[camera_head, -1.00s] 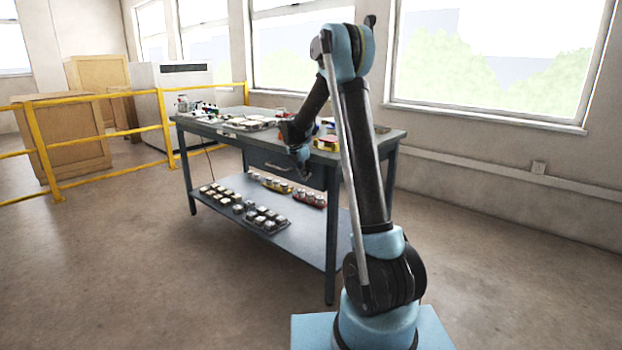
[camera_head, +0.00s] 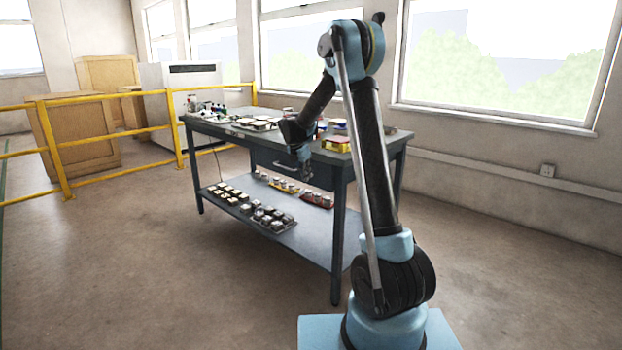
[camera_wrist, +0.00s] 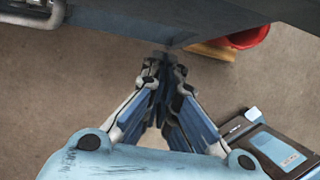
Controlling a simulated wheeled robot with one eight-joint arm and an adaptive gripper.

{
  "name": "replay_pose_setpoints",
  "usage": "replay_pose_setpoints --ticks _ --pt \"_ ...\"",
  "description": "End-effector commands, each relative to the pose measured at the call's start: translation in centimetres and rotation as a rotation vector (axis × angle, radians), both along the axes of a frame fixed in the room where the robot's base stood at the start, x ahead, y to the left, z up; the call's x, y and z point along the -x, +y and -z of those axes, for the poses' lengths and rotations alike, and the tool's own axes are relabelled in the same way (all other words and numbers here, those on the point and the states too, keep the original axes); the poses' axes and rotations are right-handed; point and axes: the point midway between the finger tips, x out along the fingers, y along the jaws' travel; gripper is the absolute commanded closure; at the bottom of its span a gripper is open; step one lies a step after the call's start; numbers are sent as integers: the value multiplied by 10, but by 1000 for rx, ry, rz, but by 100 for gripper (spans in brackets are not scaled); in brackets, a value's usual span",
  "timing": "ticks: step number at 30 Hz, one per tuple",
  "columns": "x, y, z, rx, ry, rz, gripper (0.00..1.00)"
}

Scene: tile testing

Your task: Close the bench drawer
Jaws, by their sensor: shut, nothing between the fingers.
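The bench (camera_head: 225,133) is a dark grey-blue table with a drawer (camera_head: 264,158) under its top. The drawer front has a metal handle (camera_head: 282,165). How far the drawer stands out is hard to tell in the head view. My gripper (camera_head: 304,173) is at the right of the handle, partly covering the drawer's right side. In the wrist view my gripper (camera_wrist: 165,62) is shut and empty. Its tips are at the lower edge of a dark panel (camera_wrist: 150,18), apparently the drawer front. The handle (camera_wrist: 35,14) is at the upper left, apart from the fingers. Contact with the panel is unclear.
Several small items stand on the bench top, including a yellow-and-red box (camera_head: 336,144). The lower shelf (camera_head: 310,242) holds rows of small samples. A red object (camera_wrist: 245,38) shows below the panel. A yellow rail (camera_head: 120,135) stands at left. The front floor is clear.

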Motion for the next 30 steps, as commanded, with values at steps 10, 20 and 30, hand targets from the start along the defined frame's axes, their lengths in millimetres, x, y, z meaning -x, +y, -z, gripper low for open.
replay_pose_setpoints --ticks 10,20,30 --pt "18 18 -60 -1 0 -1 100" --pt "29 20 -83 -8 -3 20 100" --pt "100 -33 -111 -125 -58 329 100"
